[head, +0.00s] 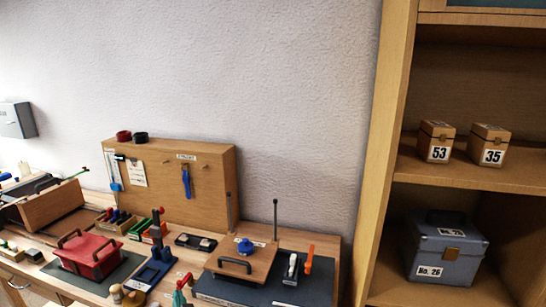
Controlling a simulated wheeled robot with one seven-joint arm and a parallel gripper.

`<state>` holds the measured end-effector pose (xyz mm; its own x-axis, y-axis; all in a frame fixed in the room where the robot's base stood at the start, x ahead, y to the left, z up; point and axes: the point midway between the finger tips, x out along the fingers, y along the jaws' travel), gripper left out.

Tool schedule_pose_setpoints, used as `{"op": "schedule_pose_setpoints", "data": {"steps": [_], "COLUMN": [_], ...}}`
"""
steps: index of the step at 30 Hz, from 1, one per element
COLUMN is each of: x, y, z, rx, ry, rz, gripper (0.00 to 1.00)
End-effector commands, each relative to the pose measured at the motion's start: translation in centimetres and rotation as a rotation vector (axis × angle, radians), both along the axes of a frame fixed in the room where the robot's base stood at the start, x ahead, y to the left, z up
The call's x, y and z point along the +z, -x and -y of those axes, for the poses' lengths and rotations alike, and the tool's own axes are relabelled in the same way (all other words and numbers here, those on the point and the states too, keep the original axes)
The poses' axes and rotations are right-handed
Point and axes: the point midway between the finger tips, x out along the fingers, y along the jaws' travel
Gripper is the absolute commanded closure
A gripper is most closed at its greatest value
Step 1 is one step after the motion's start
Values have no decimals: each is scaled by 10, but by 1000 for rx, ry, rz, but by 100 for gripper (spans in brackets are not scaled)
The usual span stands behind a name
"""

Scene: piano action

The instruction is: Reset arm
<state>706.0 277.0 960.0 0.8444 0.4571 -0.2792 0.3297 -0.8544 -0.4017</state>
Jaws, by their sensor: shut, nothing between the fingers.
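Neither my arm nor my gripper shows in the head view, so its pose is hidden. The workbench (45,255) runs along the wall at the lower left. On it sits a red lidded box with dark handles (88,254) on a dark mat. Further right is a wooden board with a dark handle and a blue knob (243,263), above a dark base.
A wooden pegboard (170,180) holds hanging tools at the bench's back. At right, a wooden shelf unit (383,150) holds boxes marked 53 (436,141) and 35 (489,144). Below is a grey case marked No. 26 (440,250). Small items crowd the bench.

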Motion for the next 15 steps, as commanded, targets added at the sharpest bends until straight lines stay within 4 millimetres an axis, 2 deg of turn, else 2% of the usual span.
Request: {"op": "schedule_pose_setpoints", "data": {"steps": [1, 5, 15], "x": [-12, -34, -100], "y": [18, 51, 130], "z": [2, 14, 80], "rx": [4, -6, -116], "ry": [-21, -60, -53], "rz": [-1, 9, 35], "gripper": [100, 100, 100]}}
